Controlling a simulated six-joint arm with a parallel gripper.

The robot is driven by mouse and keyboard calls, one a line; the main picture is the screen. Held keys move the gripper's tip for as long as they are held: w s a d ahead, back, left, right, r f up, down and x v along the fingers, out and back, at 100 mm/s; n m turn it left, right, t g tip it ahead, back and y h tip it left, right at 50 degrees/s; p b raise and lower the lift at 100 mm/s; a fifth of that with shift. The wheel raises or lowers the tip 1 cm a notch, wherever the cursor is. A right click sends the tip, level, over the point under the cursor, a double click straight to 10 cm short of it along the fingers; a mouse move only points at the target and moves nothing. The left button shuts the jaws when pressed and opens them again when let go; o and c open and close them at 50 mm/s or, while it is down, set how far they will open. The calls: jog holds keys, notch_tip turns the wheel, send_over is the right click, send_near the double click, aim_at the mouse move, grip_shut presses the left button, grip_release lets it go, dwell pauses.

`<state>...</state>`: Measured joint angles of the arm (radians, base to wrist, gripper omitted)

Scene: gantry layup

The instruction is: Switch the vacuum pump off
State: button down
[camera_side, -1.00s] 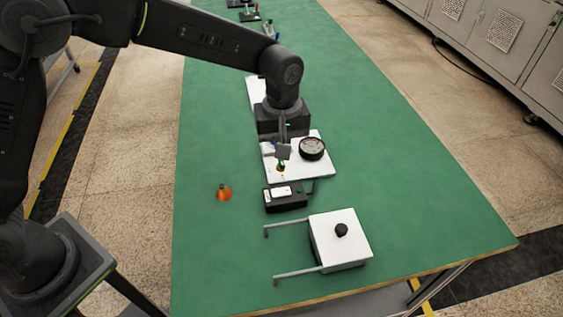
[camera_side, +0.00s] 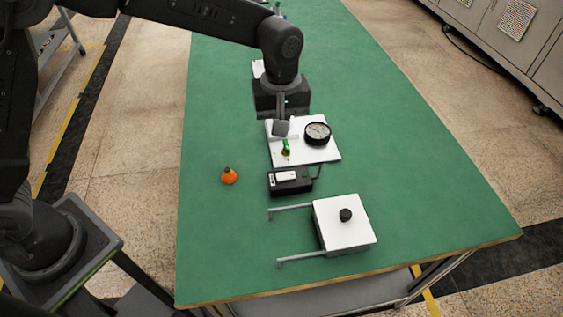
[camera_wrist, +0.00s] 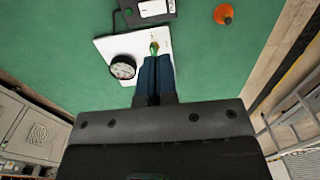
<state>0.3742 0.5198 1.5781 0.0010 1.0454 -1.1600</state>
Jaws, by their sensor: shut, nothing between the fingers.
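A black box with a white rocker-like piece on top (camera_side: 290,181), apparently the vacuum pump, sits on the green table; part of it shows at the top of the wrist view (camera_wrist: 150,9). I cannot tell which way its switch is set. My gripper (camera_side: 281,129) is shut and empty. It is above the white board, behind the box and apart from it. In the wrist view its blue-grey fingers (camera_wrist: 156,60) point toward a small green-handled valve on the board, just beyond the tips; whether they touch it is unclear.
The white board (camera_side: 320,153) carries a round dial gauge (camera_side: 317,133) and the green-handled valve (camera_side: 286,147). A white block with a black knob and two rods (camera_side: 345,232) stands in front. An orange object (camera_side: 229,177) lies left. The table's right side is clear.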

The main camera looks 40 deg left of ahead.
aim_at(287, 175)
jog(key=shift+f, duration=0.1)
notch_tip(287, 175, down, 14)
jog(key=shift+r, duration=0.1)
dwell(0.4)
jog(key=shift+s+f, duration=0.1)
jog(key=shift+f, duration=0.2)
dwell(0.3)
jog(key=shift+w+d+r, duration=0.3)
jog(key=shift+w+d, duration=0.25)
jog(key=shift+w, duration=0.05)
jog(key=shift+r, duration=0.1)
notch_tip(287, 175, up, 14)
jog(key=w+d, duration=0.1)
dwell(0.4)
